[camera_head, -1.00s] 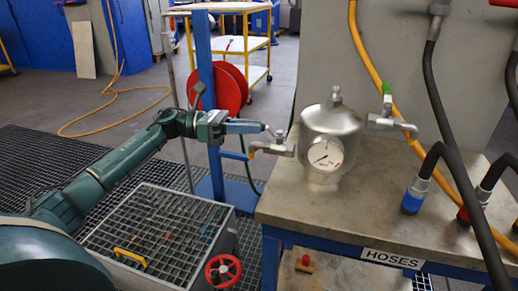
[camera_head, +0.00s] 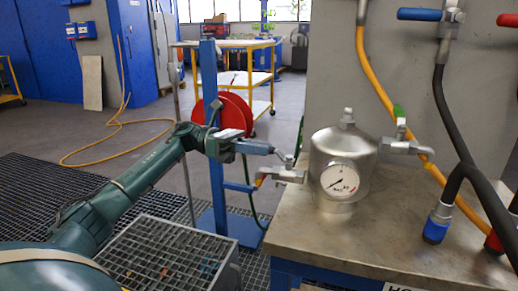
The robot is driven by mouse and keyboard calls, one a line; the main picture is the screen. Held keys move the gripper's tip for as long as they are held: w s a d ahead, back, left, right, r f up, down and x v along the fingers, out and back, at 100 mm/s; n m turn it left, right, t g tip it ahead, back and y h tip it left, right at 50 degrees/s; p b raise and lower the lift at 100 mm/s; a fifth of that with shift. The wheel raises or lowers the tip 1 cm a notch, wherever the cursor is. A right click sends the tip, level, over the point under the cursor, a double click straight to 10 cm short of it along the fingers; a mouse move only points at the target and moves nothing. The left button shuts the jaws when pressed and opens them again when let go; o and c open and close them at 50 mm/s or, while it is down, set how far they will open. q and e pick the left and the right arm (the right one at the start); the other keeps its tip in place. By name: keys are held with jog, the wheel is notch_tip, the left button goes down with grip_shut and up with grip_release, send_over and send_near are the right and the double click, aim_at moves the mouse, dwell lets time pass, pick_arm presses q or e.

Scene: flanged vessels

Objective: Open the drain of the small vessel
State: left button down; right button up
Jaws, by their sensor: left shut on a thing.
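The small vessel (camera_head: 340,160) is a shiny steel pot with a round dial gauge on its front, standing upright on the metal bench top. A valve (camera_head: 282,175) sticks out from its left side, with a short lever above it and a yellow-orange part at its outer end. My left gripper (camera_head: 271,150) is shut on the upper end of this lever, left of the vessel. The fingers hide the lever's end. A second valve (camera_head: 404,147) with a green handle is on the vessel's right side. My right gripper is out of view.
Dark hoses and a yellow hose (camera_head: 382,95) hang at the right of the bench (camera_head: 375,235). A blue post (camera_head: 211,120) with a red reel (camera_head: 234,110) stands behind my left arm. A grating-topped box (camera_head: 165,250) is below the arm.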

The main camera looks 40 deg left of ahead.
pick_arm(q)
jog(key=c, duration=1.3)
grip_release()
jog(key=v, duration=1.3)
jog(key=shift+r, duration=0.1)
